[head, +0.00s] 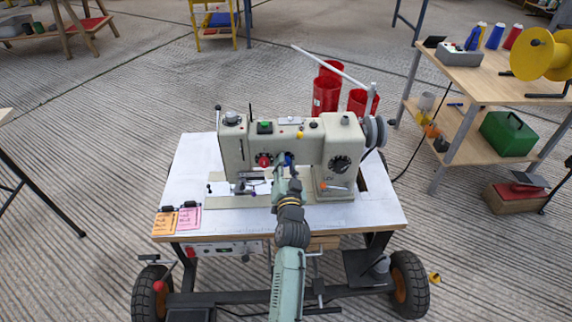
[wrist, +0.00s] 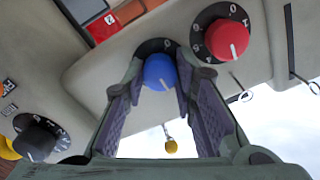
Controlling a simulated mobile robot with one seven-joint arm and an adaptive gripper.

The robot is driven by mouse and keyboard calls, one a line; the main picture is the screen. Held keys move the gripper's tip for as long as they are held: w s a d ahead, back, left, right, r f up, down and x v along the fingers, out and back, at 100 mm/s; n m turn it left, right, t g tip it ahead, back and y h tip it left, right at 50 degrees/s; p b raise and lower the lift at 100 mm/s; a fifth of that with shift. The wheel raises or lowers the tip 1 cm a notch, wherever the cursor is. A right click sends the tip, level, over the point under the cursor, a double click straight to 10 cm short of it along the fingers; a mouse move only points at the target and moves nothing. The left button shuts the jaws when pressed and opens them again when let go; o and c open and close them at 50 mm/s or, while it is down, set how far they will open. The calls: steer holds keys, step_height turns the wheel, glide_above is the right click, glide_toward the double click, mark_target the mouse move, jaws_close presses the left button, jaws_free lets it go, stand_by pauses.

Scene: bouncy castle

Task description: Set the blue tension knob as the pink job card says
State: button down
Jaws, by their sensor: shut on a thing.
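The blue tension knob (wrist: 159,72) sits on the underside-facing front of the sewing machine head in the wrist view, on a black dial mostly hidden by my fingers. Its white mark points downward in that picture. My gripper (wrist: 160,66) has a finger on each side of the knob and is shut on it. In the head view the knob (head: 288,158) is partly hidden behind my gripper (head: 284,172). The pink job card (head: 188,219) lies at the table's front left corner, beside an orange card (head: 165,222). Its writing is too small to read.
A red knob (wrist: 227,38) with a numbered dial is close to the right of my fingers in the wrist view. A black knob (wrist: 38,138) is at lower left. The sewing machine (head: 240,150) stands on a wheeled table (head: 380,212).

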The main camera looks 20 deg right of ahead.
steer(key=shift+w+r, duration=0.1)
steer(key=shift+r, duration=0.05)
steer(key=c, duration=1.3)
jaws_free()
steer(key=v, duration=0.7)
steer(key=shift+s, duration=0.3)
steer(key=shift+a, duration=0.1)
